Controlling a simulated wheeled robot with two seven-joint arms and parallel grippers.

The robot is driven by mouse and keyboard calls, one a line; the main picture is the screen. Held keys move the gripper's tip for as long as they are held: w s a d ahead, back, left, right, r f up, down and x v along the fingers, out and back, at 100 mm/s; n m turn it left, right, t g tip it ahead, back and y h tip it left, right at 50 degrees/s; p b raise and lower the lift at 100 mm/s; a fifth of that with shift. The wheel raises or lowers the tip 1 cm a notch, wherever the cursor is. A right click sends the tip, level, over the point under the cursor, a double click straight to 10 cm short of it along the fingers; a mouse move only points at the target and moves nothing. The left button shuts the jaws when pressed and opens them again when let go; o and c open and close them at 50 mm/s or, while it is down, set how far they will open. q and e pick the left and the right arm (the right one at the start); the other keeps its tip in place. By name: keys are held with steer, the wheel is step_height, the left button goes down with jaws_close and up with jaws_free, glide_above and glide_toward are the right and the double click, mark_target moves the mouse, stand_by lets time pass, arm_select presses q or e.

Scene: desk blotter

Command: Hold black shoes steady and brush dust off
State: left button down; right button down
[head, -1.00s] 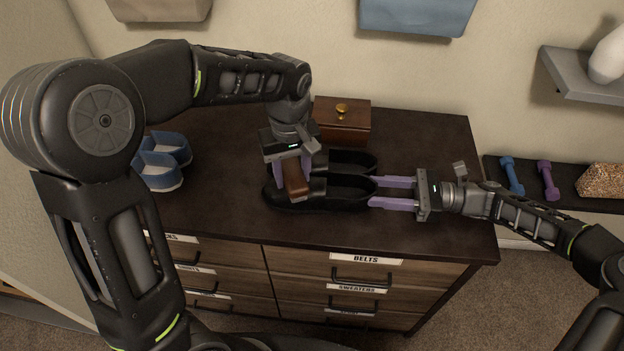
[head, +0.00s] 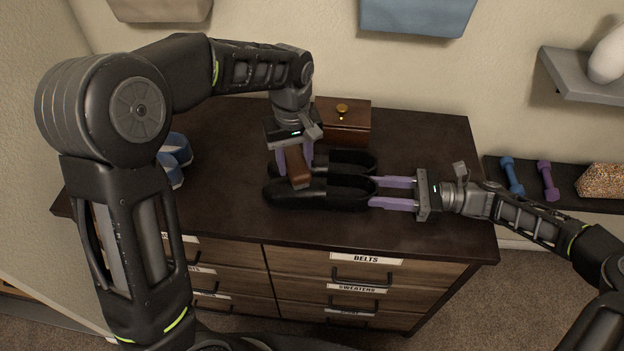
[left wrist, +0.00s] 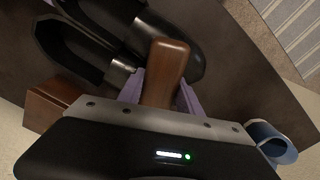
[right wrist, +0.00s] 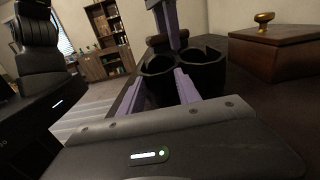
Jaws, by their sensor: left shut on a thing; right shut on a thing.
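A pair of black shoes lies side by side on the dark dresser top, the near shoe (head: 315,193) and the far shoe (head: 350,162). My right gripper (head: 392,192) is shut on the near shoe at its heel end; the right wrist view shows one finger (right wrist: 187,86) inside that shoe's opening. My left gripper (head: 294,160) is shut on a brown wooden brush (head: 298,170), which also shows in the left wrist view (left wrist: 165,72). The brush is over the toe part of the shoes. Its bristles are hidden, so contact is unclear.
A wooden box with a brass knob (head: 342,122) stands behind the shoes. Blue slippers (head: 174,158) lie at the left, partly hidden by my left arm. The dresser top (head: 440,140) is clear at the back right.

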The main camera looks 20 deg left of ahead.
mark_target(297, 147)
arm_select(q)
steer(key=shift+w+a+f, duration=0.1)
steer(key=shift+a+f, duration=0.05)
steer(key=shift+f, duration=0.05)
arm_select(e)
steer(key=shift+s+r, duration=0.1)
steer(key=shift+s, duration=0.05)
arm_select(q)
steer(key=shift+w+a+r, duration=0.1)
steer(key=shift+w+a, duration=0.05)
steer(key=shift+w, duration=0.5)
steer(key=shift+w+a+r, duration=0.15)
steer(key=shift+w, duration=1)
steer(key=shift+s, duration=0.1)
steer(key=shift+s, duration=0.15)
steer(key=shift+s+d+r, duration=0.15)
steer(key=shift+s+d, duration=0.1)
steer(key=shift+s, duration=0.55)
steer(key=shift+s+d+r, duration=0.1)
steer(key=shift+s+d, duration=0.1)
steer(key=shift+s, duration=0.55)
steer(key=shift+r, duration=2.5)
arm_select(e)
steer(key=shift+w, duration=0.2)
